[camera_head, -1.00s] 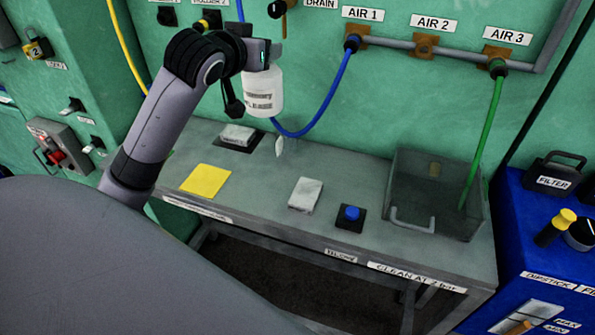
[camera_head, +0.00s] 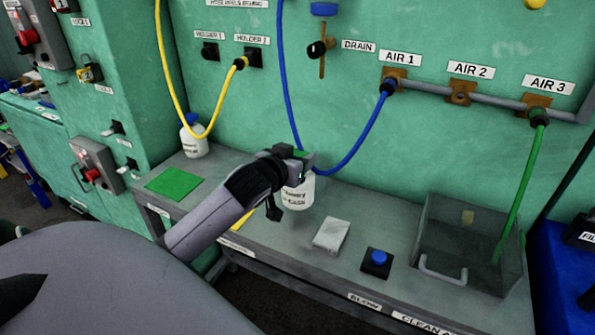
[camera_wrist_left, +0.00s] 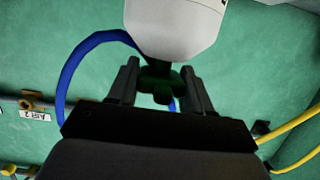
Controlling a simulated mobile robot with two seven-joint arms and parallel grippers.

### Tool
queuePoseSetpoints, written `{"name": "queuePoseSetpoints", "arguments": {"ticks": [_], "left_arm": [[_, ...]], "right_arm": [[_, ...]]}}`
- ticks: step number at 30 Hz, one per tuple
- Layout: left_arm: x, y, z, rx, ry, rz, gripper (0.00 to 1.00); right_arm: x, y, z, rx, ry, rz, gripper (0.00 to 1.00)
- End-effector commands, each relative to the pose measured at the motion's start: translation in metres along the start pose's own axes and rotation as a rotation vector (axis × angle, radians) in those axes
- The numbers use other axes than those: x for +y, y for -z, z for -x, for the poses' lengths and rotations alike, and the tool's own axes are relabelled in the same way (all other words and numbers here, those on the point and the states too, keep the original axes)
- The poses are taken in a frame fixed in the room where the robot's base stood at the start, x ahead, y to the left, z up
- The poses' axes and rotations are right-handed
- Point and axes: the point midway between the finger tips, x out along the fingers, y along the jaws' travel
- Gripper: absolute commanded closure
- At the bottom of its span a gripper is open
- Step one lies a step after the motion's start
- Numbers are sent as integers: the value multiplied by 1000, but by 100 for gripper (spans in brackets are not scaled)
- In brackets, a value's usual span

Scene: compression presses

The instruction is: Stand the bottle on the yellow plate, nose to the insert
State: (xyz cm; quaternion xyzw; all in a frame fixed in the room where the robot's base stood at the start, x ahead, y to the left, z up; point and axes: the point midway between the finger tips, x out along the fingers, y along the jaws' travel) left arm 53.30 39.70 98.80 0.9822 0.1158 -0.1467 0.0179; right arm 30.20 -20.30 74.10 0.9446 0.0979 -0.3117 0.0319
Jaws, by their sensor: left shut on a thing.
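A white bottle (camera_head: 298,194) with a printed label hangs upright below my left gripper (camera_head: 290,155), over the bench. In the left wrist view the bottle (camera_wrist_left: 176,28) is at the top. The left gripper's fingers (camera_wrist_left: 160,82) are shut around a dark green part at its end. I cannot tell whether the bottle's base touches the bench, nor which way its nose points. The yellow plate (camera_head: 242,221) lies on the bench, mostly hidden behind my left forearm. A pale block (camera_head: 331,235) lies to the right of the bottle; I cannot tell whether it is the insert.
A green plate (camera_head: 173,183) and a second white bottle (camera_head: 194,140) are at the left. A blue button (camera_head: 378,259) and a clear bin (camera_head: 470,240) stand at the right. Blue (camera_head: 372,130), yellow and green hoses hang along the wall.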

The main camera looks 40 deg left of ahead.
Motion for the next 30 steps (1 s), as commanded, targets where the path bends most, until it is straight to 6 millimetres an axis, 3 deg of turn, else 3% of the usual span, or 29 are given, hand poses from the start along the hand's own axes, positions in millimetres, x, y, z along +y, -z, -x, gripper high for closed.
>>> {"name": "queuePoseSetpoints", "arguments": {"ticks": [6,19,20,21,30], "left_arm": [[0,-30,-9,-1,0,0,100],[0,-36,-11,0,0,0,100],[0,-37,-11,-4,0,0,40],[0,-37,-11,-4,0,0,28],[0,-36,-11,-3,0,-1,25]], "right_arm": [[0,-3,-2,0,0,0,11],[0,-4,-3,0,0,0,11],[0,-4,-3,0,0,0,11],[0,-4,-3,0,0,0,11],[0,-3,-2,0,0,0,11]]}}
